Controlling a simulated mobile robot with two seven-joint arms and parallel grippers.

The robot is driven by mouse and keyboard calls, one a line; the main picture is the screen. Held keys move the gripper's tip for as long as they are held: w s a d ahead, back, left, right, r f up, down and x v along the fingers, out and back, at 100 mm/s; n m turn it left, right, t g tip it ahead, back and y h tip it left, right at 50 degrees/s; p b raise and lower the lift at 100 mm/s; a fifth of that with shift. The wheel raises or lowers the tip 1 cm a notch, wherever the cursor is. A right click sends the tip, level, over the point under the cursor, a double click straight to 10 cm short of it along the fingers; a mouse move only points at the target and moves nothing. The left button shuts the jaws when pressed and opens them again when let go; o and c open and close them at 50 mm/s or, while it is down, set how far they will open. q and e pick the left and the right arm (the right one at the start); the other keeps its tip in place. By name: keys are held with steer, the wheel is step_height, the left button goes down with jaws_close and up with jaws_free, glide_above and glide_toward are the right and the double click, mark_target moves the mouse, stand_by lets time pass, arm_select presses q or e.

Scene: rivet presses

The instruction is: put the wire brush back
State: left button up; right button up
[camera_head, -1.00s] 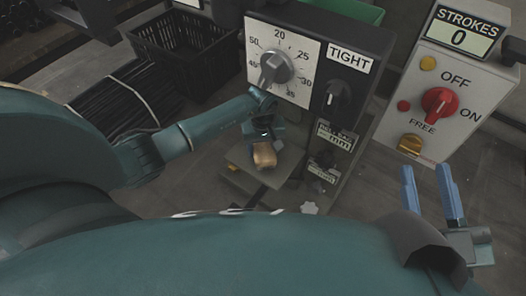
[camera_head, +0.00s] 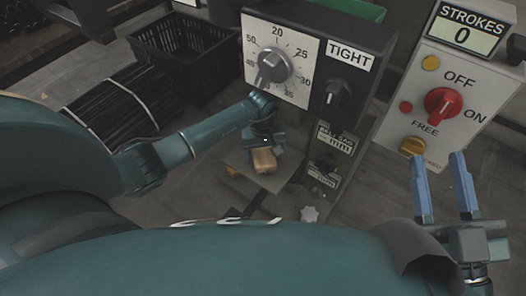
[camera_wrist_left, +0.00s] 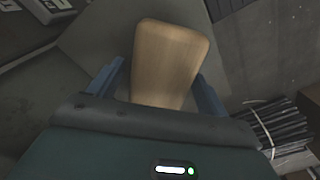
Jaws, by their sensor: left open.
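A pale wooden piece (camera_head: 264,160), seemingly the wire brush's handle, is at the grey plate (camera_head: 240,162) below the dial. No bristles show. In the left wrist view the wooden piece (camera_wrist_left: 168,62) lies between the two blue fingers of my left gripper (camera_wrist_left: 157,85), which is open around it. My left gripper (camera_head: 263,143) is mostly hidden by its own wrist in the head view. My right gripper (camera_head: 442,187) is open and empty at the right, its fingers pointing up.
A dial box (camera_head: 352,28) marked TIGHT stands just behind my left gripper. A white control box (camera_head: 410,75) with a red knob is at the right. A black crate (camera_head: 183,50) and a bundle of dark rods (camera_head: 118,105) lie at the left.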

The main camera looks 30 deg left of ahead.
mark_target(263, 150)
arm_select(q)
steer(key=shift+r+p, duration=0.25)
steer(key=shift+p, duration=0.05)
step_height(263, 150, up, 3)
steer(key=shift+w+r+p, duration=0.1)
steer(key=shift+p, duration=0.6)
step_height(263, 150, up, 9)
steer(key=p, duration=0.3)
steer(key=shift+f, duration=0.2)
arm_select(e)
steer(key=shift+s+d+f+m+g+h, duration=0.1)
steer(key=shift+s+f+m+g+h, duration=0.2)
steer(key=shift+f+h, duration=0.25)
steer(key=shift+s+f+m+g+h, duration=0.2)
steer(key=shift+f+m+g+h, duration=0.1)
steer(key=shift+f+g+h, duration=0.2)
steer(key=shift+f, duration=0.25)
